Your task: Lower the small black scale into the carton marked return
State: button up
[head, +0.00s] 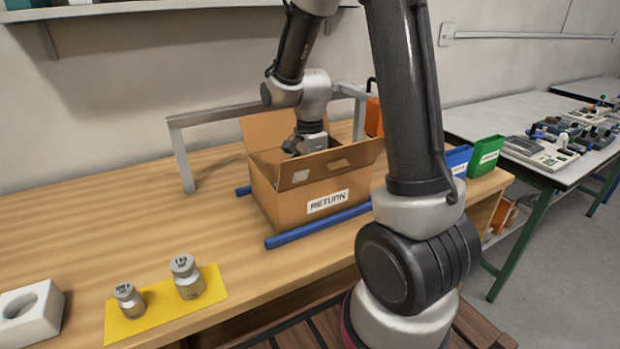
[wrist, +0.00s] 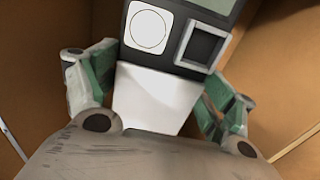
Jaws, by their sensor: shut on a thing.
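The open carton (head: 285,205) marked RETURN stands on the wooden table, flaps spread. My gripper (head: 306,146) reaches down into it from above; its fingertips are hidden behind the carton's front wall. In the wrist view my gripper (wrist: 152,92) is shut on the small black scale (wrist: 150,57), with a green-padded finger at either side. The scale shows a dark face with a white round disc, a square recess and a white part between the fingers. It is hidden in the head view. Brown carton walls surround it; whether it touches the bottom cannot be told.
Blue rails (head: 318,224) flank the carton. A grey metal frame (head: 215,117) stands behind it. Steel weights (head: 188,277) stand on a yellow mat (head: 217,284) at front left, near a white block (head: 35,312). Blue (head: 457,160) and green (head: 486,156) bins are at right.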

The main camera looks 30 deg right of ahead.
jog(key=shift+f, duration=0.3)
dwell(0.4)
jog(key=o, duration=1.2)
jog(key=shift+c, duration=0.2)
